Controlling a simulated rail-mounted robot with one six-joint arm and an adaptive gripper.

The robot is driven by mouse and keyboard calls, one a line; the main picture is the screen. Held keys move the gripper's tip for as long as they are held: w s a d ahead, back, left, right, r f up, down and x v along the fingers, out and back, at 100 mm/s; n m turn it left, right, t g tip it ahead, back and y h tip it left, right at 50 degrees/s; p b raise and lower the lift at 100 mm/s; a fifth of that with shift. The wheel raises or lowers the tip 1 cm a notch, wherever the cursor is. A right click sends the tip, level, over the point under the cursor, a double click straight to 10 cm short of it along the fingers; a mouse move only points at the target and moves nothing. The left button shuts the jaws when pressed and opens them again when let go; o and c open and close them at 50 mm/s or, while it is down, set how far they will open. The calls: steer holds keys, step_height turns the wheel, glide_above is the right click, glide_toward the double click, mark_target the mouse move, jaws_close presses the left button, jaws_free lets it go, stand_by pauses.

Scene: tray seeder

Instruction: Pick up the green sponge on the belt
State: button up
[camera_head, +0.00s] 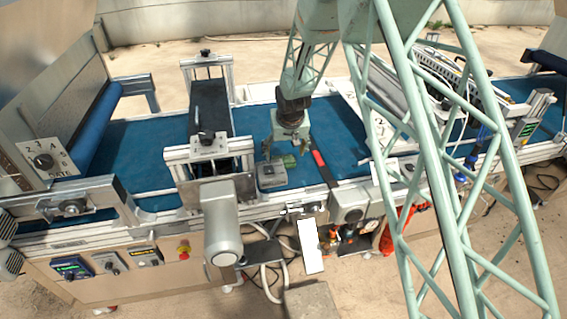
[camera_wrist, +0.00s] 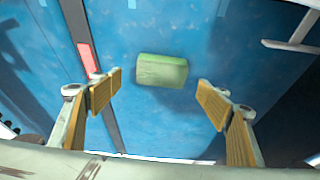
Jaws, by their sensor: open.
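The green sponge (camera_wrist: 162,71) lies on the blue belt (camera_wrist: 190,28) and shows in the wrist view between and beyond the open fingers. My gripper (camera_wrist: 160,95) is open and empty, with its two padded fingers spread wider than the sponge. The head view shows my gripper (camera_head: 285,151) hanging low over the belt (camera_head: 335,122). The sponge also shows in the head view as a small green patch (camera_head: 290,160) close by the fingers. The sponge is apart from both fingers in the wrist view.
A grey box-like item (camera_head: 271,174) sits just left and in front of the sponge. A dark bar with a red part (camera_head: 319,158) lies to its right, also in the wrist view (camera_wrist: 87,60). A roller frame (camera_head: 209,146) crosses the belt at left. Metal rails edge the belt.

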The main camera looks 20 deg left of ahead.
mark_target(284, 159)
steer(key=shift+b+x, duration=0.35)
steer(key=shift+x, duration=2.25)
steer(key=shift+s, duration=0.15)
steer(key=shift+c, duration=0.3)
steer(key=c, duration=0.6)
steer(key=shift+c, duration=0.2)
